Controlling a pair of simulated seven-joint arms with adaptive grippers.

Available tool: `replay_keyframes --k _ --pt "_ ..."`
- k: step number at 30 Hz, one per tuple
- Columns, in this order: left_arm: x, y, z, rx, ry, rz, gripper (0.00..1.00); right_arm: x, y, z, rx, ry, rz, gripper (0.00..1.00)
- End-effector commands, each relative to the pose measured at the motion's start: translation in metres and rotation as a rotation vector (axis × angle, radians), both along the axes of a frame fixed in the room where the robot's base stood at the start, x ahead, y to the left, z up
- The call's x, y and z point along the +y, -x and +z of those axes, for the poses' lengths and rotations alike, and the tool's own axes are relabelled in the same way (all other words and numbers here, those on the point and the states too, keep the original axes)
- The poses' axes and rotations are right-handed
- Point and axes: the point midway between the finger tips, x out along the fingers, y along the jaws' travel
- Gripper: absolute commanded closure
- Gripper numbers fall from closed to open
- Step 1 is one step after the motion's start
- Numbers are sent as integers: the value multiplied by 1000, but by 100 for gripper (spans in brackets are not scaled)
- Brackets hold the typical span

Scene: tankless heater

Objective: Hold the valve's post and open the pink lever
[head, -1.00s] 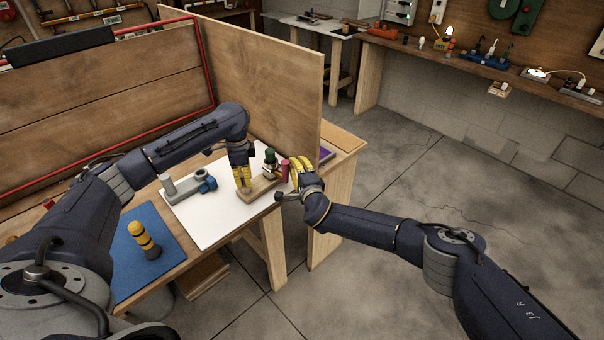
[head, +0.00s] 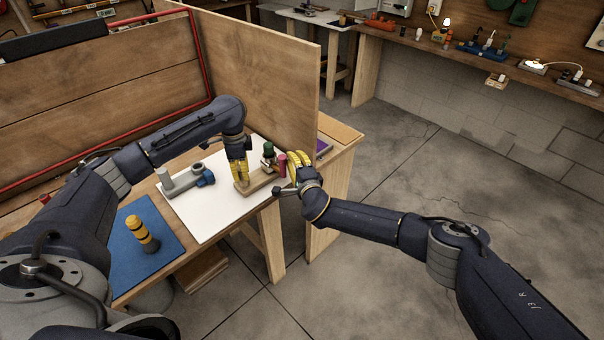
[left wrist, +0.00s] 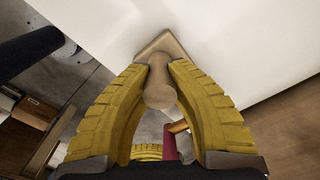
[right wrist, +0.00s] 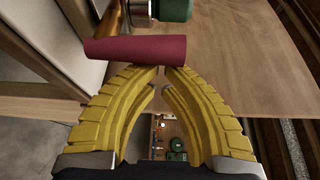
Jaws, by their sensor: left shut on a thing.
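The valve stands on a tan wooden base (head: 261,187) on the white sheet, with a green cap (head: 268,148). Its pink lever (head: 282,164) is at the right side of the base. My left gripper (head: 240,180) points down and is shut on the tan post (left wrist: 159,88), with a yellow finger on each side of it. My right gripper (head: 292,166) is beside the lever. In the right wrist view its fingertips (right wrist: 162,69) meet, and the pink lever (right wrist: 135,51) lies across just beyond them, not between them. Contact there is unclear.
A grey pipe piece with a blue part (head: 204,178) lies left of the valve on the white sheet (head: 219,208). A wooden panel (head: 265,75) rises behind. Open floor lies to the right.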

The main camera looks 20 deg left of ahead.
Motion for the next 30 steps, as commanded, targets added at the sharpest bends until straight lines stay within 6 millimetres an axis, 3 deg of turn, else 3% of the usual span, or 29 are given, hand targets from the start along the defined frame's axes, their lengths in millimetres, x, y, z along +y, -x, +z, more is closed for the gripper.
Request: replay_keyframes --k 18,30 --pt "0 0 0 -1 0 2 100 -51 55 -1 1 0 0 100" --pt "0 -1 0 -1 -1 2 100 -62 66 0 1 1 -1 100"
